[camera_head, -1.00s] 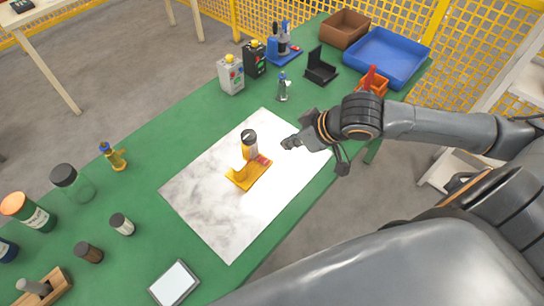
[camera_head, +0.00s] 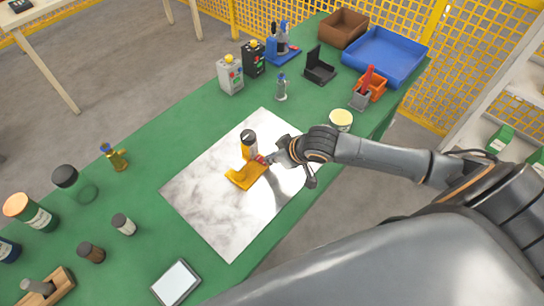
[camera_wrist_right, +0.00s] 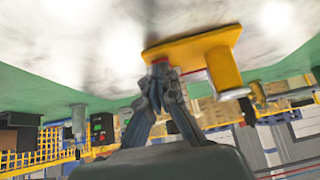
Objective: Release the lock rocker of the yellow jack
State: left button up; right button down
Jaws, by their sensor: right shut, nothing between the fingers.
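The yellow jack (camera_head: 243,178) stands on the white marbled sheet (camera_head: 220,222), with a flat yellow base and an upright part with a dark and grey top. A small red part, which looks like the rocker (camera_head: 261,160), sits at the right end of the base. My right gripper (camera_head: 268,160) is shut and empty, its fingertips at the red part. In the right wrist view the yellow jack (camera_wrist_right: 222,68) appears upside down, and the shut fingertips (camera_wrist_right: 161,72) meet the red part, which they mostly hide. Whether they press it I cannot tell. My left gripper is not in view.
Control boxes (camera_head: 230,75), a small bottle (camera_head: 281,88), a black open case (camera_head: 319,67) and a blue bin (camera_head: 386,57) stand at the back of the green table. A pale-lidded tub (camera_head: 341,120) stands beyond my right wrist. Jars and a tablet (camera_head: 175,283) are at the left and front.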

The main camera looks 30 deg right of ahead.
jog(key=shift+s+f+t+y+b, duration=0.15)
jog(key=shift+s+f+t+b, duration=0.05)
jog(key=shift+f+t+b, duration=0.25)
jog(key=shift+s+f+t+y+b, duration=0.15)
jog(key=shift+f+t+b, duration=0.15)
jog(key=shift+f, duration=0.2)
jog(key=shift+w+d+r, duration=0.1)
jog(key=shift+w+r, duration=0.05)
jog(key=shift+r, duration=0.15)
jog(key=shift+r+p, duration=0.8)
jog(key=shift+p, duration=0.4)
